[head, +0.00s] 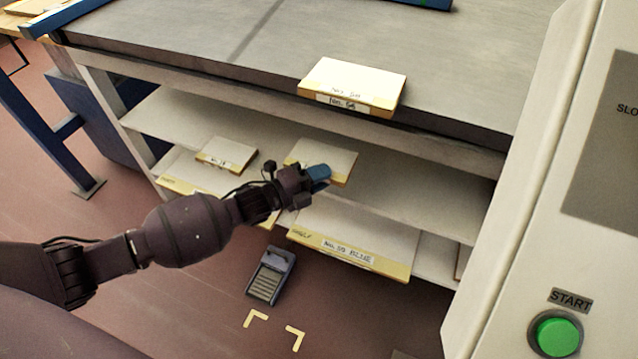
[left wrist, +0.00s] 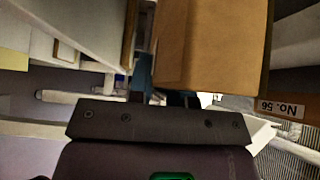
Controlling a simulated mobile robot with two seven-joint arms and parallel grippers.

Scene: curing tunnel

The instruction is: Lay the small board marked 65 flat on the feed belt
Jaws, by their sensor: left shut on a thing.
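My left gripper (head: 318,176) is shut on a small pale board (head: 328,155) with a yellow edge. It holds it in front of the shelves, below the belt's front edge. In the left wrist view the held board (left wrist: 212,45) fills the upper middle with a plain brown face. I cannot read a number on it. The feed belt (head: 210,45) is the dark grey surface at the top. Another pale board (head: 355,82) lies flat at its front edge, labelled No. 56; that label also shows in the left wrist view. My right gripper is not in view.
Shelves below the belt hold a small board (head: 227,154) and a larger board labelled No. 59 BLUE (head: 350,247). A pale cabinet with a green START button (head: 556,334) stands at the right. A grey device (head: 270,275) is on the floor. The belt left of the No. 56 board is clear.

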